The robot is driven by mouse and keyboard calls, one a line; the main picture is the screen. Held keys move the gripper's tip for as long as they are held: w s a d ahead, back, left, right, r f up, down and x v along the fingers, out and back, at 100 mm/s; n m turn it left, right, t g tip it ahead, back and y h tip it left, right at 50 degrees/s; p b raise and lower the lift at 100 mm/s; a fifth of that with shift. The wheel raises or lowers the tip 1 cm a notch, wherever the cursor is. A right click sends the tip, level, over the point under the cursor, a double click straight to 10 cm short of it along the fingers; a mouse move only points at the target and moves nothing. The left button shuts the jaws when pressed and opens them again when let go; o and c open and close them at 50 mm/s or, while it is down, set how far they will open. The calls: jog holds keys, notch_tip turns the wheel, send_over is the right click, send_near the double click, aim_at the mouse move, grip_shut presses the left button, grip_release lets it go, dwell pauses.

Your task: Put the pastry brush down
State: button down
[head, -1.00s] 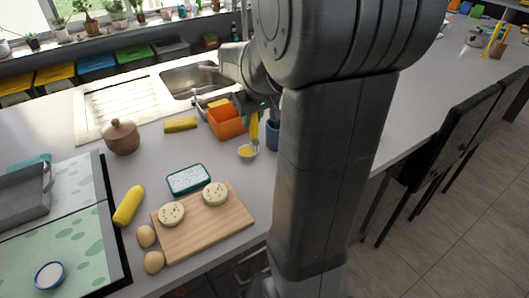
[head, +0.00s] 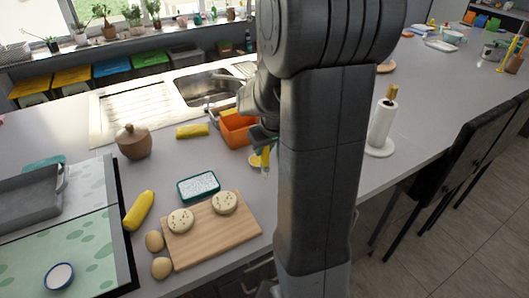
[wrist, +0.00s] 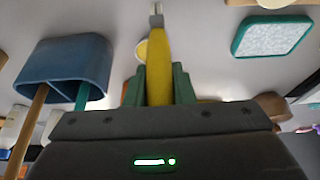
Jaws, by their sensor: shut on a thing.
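The pastry brush (wrist: 158,65) has a yellow handle and a pale metal-coloured end. My gripper (wrist: 158,88), with green fingers, is shut on the yellow handle in the wrist view. In the head view, my gripper (head: 263,136) is near the orange container, partly hidden by my arm. The brush (head: 266,158) shows there as a small yellow piece below the fingers, its end pointing down. Whether it touches the counter, I cannot tell.
An orange container (head: 237,129) stands beside my gripper. A blue holder with utensils (wrist: 65,62) shows in the wrist view. A teal-rimmed tray (head: 198,187) and a cutting board (head: 212,240) lie nearer. A paper towel roll (head: 382,125) stands right of my arm.

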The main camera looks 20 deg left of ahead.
jog(key=shift+f, duration=0.95)
jog(key=shift+f+b, duration=0.3)
jog(key=c, duration=1.2)
grip_release()
jog(key=shift+r, duration=0.1)
jog(key=shift+c, duration=0.2)
jog(key=shift+r+p, duration=0.1)
jog(key=shift+p, duration=0.3)
jog(key=shift+r, duration=0.35)
jog(key=b+v, duration=0.1)
jog(key=v, duration=1.2)
jog(key=shift+s+b, duration=0.3)
jog(key=shift+b, duration=0.1)
